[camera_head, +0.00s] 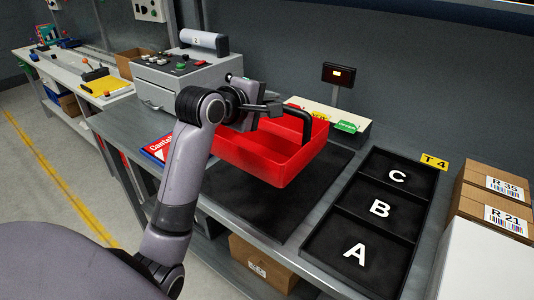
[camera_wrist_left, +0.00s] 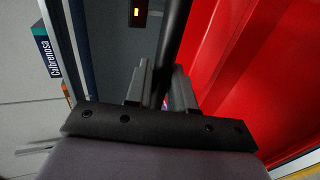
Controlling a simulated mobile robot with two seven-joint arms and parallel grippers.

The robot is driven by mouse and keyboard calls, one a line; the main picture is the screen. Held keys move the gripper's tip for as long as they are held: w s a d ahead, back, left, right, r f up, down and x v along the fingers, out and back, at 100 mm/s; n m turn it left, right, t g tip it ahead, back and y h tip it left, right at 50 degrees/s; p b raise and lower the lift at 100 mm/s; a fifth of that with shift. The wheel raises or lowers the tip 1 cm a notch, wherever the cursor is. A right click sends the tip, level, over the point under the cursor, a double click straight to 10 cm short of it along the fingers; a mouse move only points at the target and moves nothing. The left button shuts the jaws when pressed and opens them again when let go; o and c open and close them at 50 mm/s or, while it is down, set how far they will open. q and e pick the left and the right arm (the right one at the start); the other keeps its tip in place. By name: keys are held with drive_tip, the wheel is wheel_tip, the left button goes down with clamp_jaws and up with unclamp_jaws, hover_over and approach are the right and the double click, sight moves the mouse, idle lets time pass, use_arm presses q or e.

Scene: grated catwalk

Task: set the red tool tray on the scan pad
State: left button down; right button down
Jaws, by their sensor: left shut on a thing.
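The red tool tray (camera_head: 290,165) is an open box with a black handle (camera_head: 306,122). It is over the black scan pad (camera_head: 252,207) on the bench, and looks roughly level. I cannot tell for sure whether its underside touches the pad. My left gripper (camera_head: 272,109) is shut on the handle at the tray's upper left. In the left wrist view the fingers (camera_wrist_left: 160,85) close around the dark handle bar (camera_wrist_left: 174,35), with the red tray wall (camera_wrist_left: 240,70) to the right. My right gripper is out of view.
A black rack (camera_head: 408,220) marked A, B, C lies right of the pad, with cardboard boxes (camera_head: 490,195) beyond. A grey control box (camera_head: 180,80) stands at left. A panel with coloured buttons (camera_head: 345,127) and a small display (camera_head: 339,74) are behind the tray.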

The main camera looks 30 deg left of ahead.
sight(241, 161)
use_arm(q)
wheel_tip(241, 161, down, 12)
drive_tip(key=shift+f, duration=0.25)
idle(0.4)
drive_tip(key=c, duration=1.4)
unclamp_jaws()
drive_tip(key=shift+f, duration=0.3)
drive_tip(key=o, duration=0.4)
drive_tip(key=shift+o, duration=0.2)
drive_tip(key=shift+r, duration=0.15)
drive_tip(key=v, duration=1.2)
drive_tip(key=shift+d, duration=0.1)
